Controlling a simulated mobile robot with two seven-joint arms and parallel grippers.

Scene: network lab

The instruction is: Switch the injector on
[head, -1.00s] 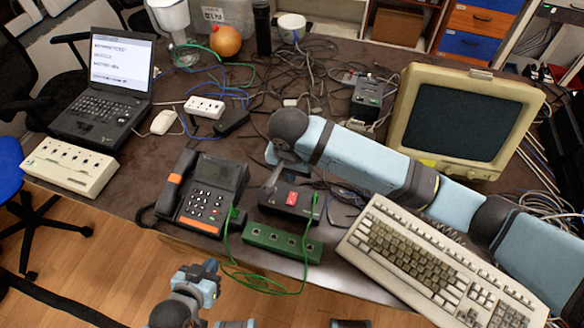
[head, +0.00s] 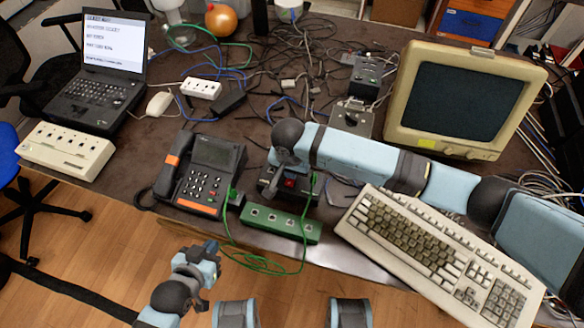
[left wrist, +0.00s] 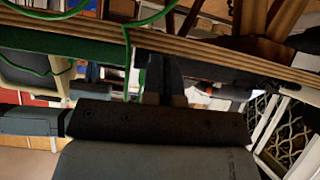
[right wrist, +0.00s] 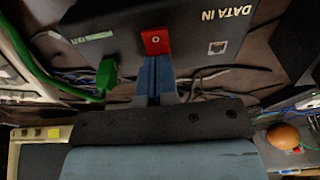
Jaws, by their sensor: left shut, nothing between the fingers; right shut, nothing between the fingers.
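The injector is a black box (head: 270,192) with a red rocker switch (head: 289,183), near the table's front edge. In the right wrist view its face fills the top, with the red switch (right wrist: 156,41), a "DATA IN" label and a port. My right gripper (head: 281,170) is over the injector, partly hiding it. Its shut fingers (right wrist: 154,65) are at the lower edge of the switch; whether they press it I cannot tell. A small white round mark shows on the switch. My left gripper (head: 211,248) is shut and empty in front of the table; its fingers (left wrist: 163,80) point toward the table edge.
A green strip with ports (head: 280,222) lies in front of the injector, with a green cable (head: 262,265) hanging over the edge. A desk phone (head: 203,175) stands left, a keyboard (head: 430,245) right. A green plug (right wrist: 107,75) sits beside the injector face.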

